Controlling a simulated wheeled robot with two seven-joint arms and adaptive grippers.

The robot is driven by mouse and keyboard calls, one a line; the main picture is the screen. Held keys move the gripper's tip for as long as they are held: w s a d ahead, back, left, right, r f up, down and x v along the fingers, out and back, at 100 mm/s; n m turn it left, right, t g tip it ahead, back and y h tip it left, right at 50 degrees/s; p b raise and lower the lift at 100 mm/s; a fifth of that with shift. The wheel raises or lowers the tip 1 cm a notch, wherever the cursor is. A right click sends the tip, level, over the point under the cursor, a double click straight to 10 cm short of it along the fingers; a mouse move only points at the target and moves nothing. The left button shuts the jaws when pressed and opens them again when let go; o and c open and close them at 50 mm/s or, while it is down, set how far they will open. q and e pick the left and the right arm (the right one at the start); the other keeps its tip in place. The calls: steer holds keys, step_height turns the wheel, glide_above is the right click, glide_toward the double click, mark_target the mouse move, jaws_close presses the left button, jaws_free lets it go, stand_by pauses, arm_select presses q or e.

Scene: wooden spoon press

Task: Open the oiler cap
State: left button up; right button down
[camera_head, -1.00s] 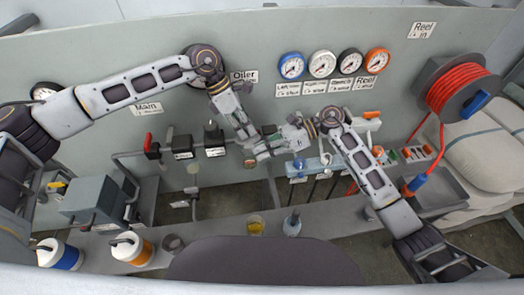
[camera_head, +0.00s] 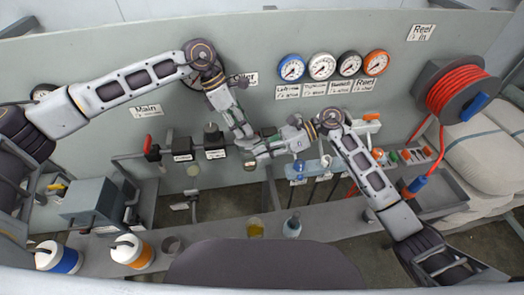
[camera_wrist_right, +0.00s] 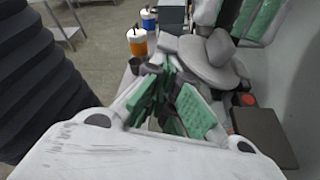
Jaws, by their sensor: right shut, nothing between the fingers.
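The oiler label (camera_head: 245,79) is on the grey panel, partly covered by my left wrist. Below it, my left gripper (camera_head: 246,138) points down; whether its fingers are apart is unclear. My right gripper (camera_head: 256,149) comes in from the right, just below the left fingertips, shut and empty. In the right wrist view its green-padded fingers (camera_wrist_right: 165,108) are at the middle.
Black valve boxes (camera_head: 182,149) with a red lever (camera_head: 148,143) are left of the grippers. Blue hangers (camera_head: 298,170) are to the right.

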arm_select(q)
steer(key=v, duration=0.9)
steer(key=shift+r, duration=0.4)
